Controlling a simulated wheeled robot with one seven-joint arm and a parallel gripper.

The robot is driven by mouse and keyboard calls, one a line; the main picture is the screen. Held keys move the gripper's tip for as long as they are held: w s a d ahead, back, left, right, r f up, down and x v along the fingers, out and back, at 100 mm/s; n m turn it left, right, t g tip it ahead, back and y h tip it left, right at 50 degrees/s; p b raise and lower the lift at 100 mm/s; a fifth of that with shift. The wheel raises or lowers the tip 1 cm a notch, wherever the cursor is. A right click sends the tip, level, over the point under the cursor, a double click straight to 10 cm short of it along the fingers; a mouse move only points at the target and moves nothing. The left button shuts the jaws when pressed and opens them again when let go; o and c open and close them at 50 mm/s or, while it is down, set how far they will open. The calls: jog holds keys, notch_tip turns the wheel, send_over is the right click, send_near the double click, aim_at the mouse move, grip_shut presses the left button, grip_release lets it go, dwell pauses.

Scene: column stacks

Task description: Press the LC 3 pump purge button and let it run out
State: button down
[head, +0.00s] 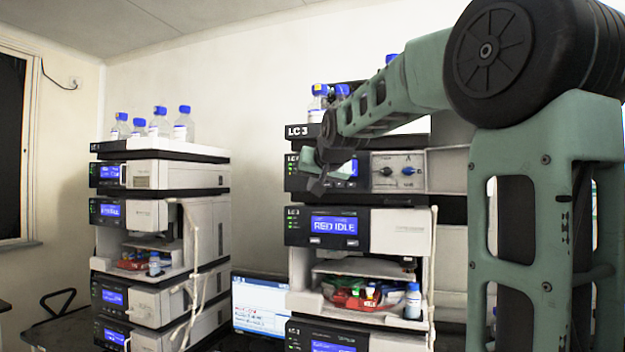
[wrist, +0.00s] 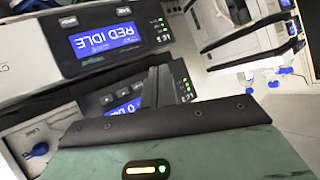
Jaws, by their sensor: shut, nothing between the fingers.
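The LC 3 pump (head: 298,182) is the black-fronted unit with a blue screen near the top of the right stack. A pale panel with blue-marked knobs (head: 408,171) is beside it. My gripper (head: 318,186) is in front of the pump's face and hides part of its screen. In the wrist view the fingers (wrist: 160,85) are shut and empty, beside the pump's partly hidden screen (wrist: 124,108) and its small buttons (wrist: 107,98). I cannot tell whether the fingertips touch the front or which button is the purge button.
Below the pump, an LC 3 unit reading "RED IDLE" (head: 334,226) sits above an open bay with a red tray (head: 355,299) and bottle (head: 413,301). Bottles stand on top. A similar stack (head: 160,245) is at left, with a monitor (head: 261,304) between.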

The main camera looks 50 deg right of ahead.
aim_at(326, 182)
jog(key=shift+d+r, duration=0.1)
dwell(0.3)
jog(key=w+d, duration=0.3)
jog(key=d, duration=0.5)
jog(key=shift+w, duration=0.2)
jog(key=shift+d, duration=0.15)
dwell(1.9)
jog(key=shift+w+d, duration=0.15)
jog(key=shift+d, duration=0.15)
jog(key=shift+w+d, duration=0.15)
jog(key=shift+d, duration=0.2)
dwell(0.7)
jog(key=shift+a, duration=0.1)
jog(key=shift+s+a, duration=0.3)
jog(key=shift+a, duration=0.35)
jog(key=shift+a, duration=0.1)
jog(key=shift+s+a+b, duration=0.15)
jog(key=shift+s+a, duration=0.2)
jog(key=shift+a, duration=0.4)
jog(key=shift+s+a+b, duration=0.1)
jog(key=shift+s+a, duration=0.2)
jog(key=shift+a, duration=0.45)
jog(key=shift+s+a+b, duration=0.15)
jog(key=shift+s+a, duration=0.2)
jog(key=shift+a, duration=0.4)
